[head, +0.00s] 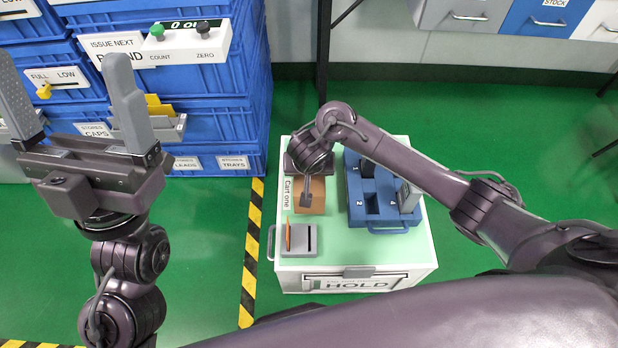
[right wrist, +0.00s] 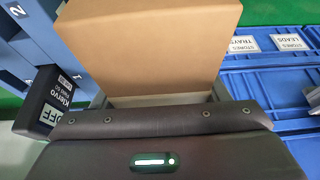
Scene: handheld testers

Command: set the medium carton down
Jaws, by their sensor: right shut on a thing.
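A plain brown carton (head: 316,190) is under my right gripper (head: 306,197), at the left of the cart top (head: 335,227). In the right wrist view the carton (right wrist: 150,45) fills the space between the fingers, and my right gripper is shut on it. Whether its underside touches the cart top cannot be told. My left gripper (head: 66,85) is open and empty, raised at the far left, away from the cart.
A blue numbered tray (head: 390,221) stands right of the carton, with a grey piece (head: 408,197) in it. A dark labelled tester (right wrist: 48,105) is close beside my right gripper. A grey holder (head: 300,251) with an orange card is in front. Blue crates (head: 225,120) stand behind left.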

